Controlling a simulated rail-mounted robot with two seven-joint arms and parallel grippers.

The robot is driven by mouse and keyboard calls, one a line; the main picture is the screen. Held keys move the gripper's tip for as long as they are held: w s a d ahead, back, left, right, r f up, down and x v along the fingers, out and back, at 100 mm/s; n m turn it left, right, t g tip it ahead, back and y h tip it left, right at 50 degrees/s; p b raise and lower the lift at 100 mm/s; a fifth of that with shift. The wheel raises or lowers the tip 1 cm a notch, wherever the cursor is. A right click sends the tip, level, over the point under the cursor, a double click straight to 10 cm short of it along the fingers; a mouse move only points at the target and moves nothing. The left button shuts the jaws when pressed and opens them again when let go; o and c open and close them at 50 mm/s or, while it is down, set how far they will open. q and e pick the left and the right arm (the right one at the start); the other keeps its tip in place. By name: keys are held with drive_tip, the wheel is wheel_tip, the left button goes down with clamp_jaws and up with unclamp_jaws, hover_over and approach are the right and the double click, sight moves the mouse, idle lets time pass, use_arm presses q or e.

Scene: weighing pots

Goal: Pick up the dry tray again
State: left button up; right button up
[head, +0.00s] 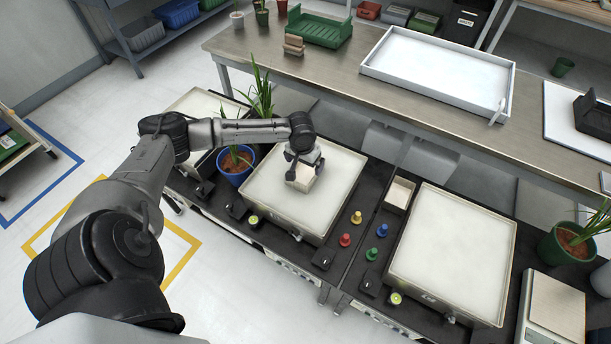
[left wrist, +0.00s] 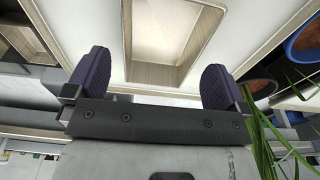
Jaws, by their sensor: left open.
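A small, pale, open-topped tray (head: 303,183), which I take to be the dry tray, sits on the white surface of the left large bench pan (head: 262,213). My left gripper (head: 304,168) is directly over it, fingers pointing down and partly hiding it. In the left wrist view, the tray (left wrist: 158,75) appears between and beyond the two dark fingertips of the gripper (left wrist: 156,80), which are spread apart. I cannot tell whether the fingers touch its sides. My right gripper is not in view.
Another small tray (head: 400,193) sits between the pans. A potted plant in a blue pot (head: 234,168) stands close left of my gripper. Coloured knobs (head: 345,240) stand at the pan's right. A second large pan (head: 452,250) and a scale (head: 556,312) are further right.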

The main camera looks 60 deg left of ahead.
sight(306, 174)
use_arm(q)
drive_tip(key=shift+w+a+f, duration=0.1)
drive_tip(key=shift+w+f, duration=0.05)
drive_tip(key=shift+f, duration=0.4)
drive_tip(key=f+b, duration=0.2)
drive_tip(key=f, duration=0.1)
drive_tip(key=f+b, duration=0.1)
drive_tip(key=f, duration=0.1)
drive_tip(key=shift+w+a, duration=0.35)
drive_tip(key=shift+c, duration=0.3)
drive_tip(key=c, duration=0.7)
drive_tip(key=shift+r, duration=0.1)
drive_tip(key=shift+r, duration=0.1)
